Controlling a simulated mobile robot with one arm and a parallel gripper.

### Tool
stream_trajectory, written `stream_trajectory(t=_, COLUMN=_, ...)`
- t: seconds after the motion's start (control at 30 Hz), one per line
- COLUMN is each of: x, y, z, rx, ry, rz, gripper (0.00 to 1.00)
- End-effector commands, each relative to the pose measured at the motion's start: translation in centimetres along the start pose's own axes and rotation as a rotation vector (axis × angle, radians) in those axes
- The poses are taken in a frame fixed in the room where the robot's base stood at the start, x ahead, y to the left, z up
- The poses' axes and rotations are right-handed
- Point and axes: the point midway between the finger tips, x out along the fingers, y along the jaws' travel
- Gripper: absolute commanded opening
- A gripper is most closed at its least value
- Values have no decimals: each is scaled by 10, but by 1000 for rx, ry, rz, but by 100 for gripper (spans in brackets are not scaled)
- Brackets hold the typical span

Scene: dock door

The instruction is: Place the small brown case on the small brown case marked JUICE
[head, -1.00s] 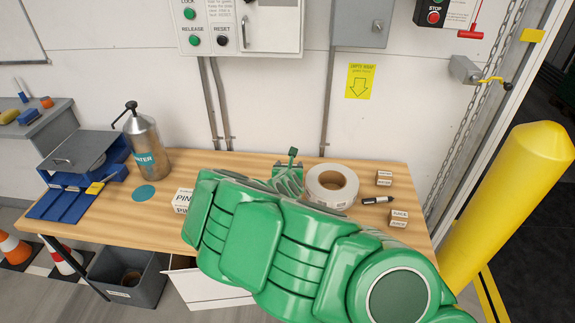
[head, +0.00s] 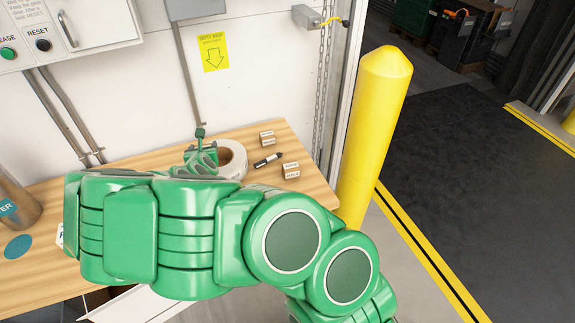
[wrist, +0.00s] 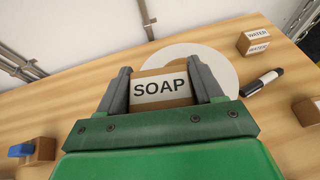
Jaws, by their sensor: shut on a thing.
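My gripper (wrist: 166,92) is shut on a small brown case (wrist: 162,72) with a white SOAP label, seen between the two fingers in the wrist view. In the head view my arm hides the held case. Another small brown case (head: 291,170) stands near the table's right end, its label too small for me to read surely. It seems to be the one cut off at the right edge of the wrist view (wrist: 308,110). I cannot confirm which case is marked JUICE. A further case (wrist: 255,42) reads WATER and stands behind the marker; it also shows in the head view (head: 267,138).
A white tape roll (head: 232,160) lies behind my gripper. A black marker (head: 268,160) lies between the roll and the cases. A brown block with a blue part (wrist: 36,150) is at the wrist view's lower left. A yellow bollard (head: 372,130) stands beyond the table's right end.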

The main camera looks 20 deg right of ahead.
Motion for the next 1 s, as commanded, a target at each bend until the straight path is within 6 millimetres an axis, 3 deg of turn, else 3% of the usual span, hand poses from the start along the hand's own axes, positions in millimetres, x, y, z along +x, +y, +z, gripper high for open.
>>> stream_trajectory(t=0.03, x=4, y=-23, z=2, rx=16, ry=0, rz=-43, gripper=34)
stream_trajectory(t=0.27, x=12, y=-118, z=6, rx=89, ry=1, rz=-224, gripper=34)
stream_trajectory(t=0.4, x=10, y=-175, z=5, rx=136, ry=1, rz=-334, gripper=34)
stream_trajectory(t=0.6, x=0, y=-246, z=0, rx=197, ry=8, rz=-472, gripper=34)
stream_trajectory(t=0.8, x=-8, y=-283, z=-4, rx=232, ry=9, rz=-548, gripper=34)
stream_trajectory(t=1.0, x=-8, y=-292, z=-10, rx=240, ry=10, rz=-566, gripper=34)
